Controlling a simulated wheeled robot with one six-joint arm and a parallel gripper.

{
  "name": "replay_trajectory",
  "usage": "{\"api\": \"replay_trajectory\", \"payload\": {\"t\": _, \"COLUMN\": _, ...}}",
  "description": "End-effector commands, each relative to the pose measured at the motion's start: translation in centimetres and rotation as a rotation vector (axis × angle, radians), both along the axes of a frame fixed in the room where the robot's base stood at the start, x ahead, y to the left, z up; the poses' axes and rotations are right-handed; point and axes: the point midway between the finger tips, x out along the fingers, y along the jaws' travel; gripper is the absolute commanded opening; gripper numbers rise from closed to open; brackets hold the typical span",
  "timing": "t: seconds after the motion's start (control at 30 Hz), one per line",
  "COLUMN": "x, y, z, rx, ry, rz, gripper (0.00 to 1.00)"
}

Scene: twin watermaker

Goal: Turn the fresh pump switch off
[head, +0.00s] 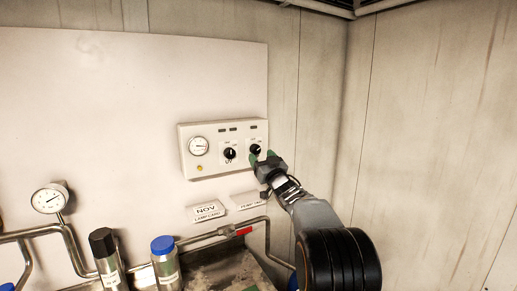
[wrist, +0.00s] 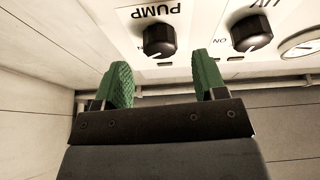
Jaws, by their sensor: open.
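The pump switch is a black rotary knob (wrist: 159,40) under the upside-down label PUMP in the wrist view. In the head view it is the right-hand knob (head: 255,149) on the white control panel (head: 213,171). My gripper (wrist: 163,72) has green fingers spread apart and empty. In the wrist view the knob lies ahead of the gap between the fingertips, and they do not appear to be around it. In the head view my gripper (head: 262,156) is close to the knob and partly covers the panel there. The knob's exact pointer setting is hard to read.
A second black knob marked UV (head: 230,153) sits left of the pump knob, beside a round gauge (head: 199,146). Cards (head: 207,211) hang below the panel. Pipes, a red-handled valve (head: 243,231) and capped bottles (head: 165,263) stand lower down.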

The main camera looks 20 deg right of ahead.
Motion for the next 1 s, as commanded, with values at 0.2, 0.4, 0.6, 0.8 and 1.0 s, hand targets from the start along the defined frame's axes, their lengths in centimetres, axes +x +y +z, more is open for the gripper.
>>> {"api": "replay_trajectory", "payload": {"t": 0.2, "x": 2.1, "y": 0.3, "z": 1.0, "rx": 0.001, "ry": 0.001, "rz": 0.0, "gripper": 0.65}}
{"api": "replay_trajectory", "payload": {"t": 0.4, "x": 2.8, "y": 0.3, "z": 1.1, "rx": 0.001, "ry": 0.001, "rz": 0.0, "gripper": 0.65}}
{"api": "replay_trajectory", "payload": {"t": 0.6, "x": 2.8, "y": 0.3, "z": 1.1, "rx": 0.001, "ry": 0.001, "rz": 0.0, "gripper": 0.65}}
{"api": "replay_trajectory", "payload": {"t": 0.8, "x": 2.8, "y": 0.3, "z": 1.1, "rx": 0.001, "ry": 0.001, "rz": 0.0, "gripper": 0.51}}
{"api": "replay_trajectory", "payload": {"t": 1.0, "x": 2.8, "y": 0.3, "z": 1.1, "rx": 0.001, "ry": 0.0, "rz": 0.0, "gripper": 0.32}}
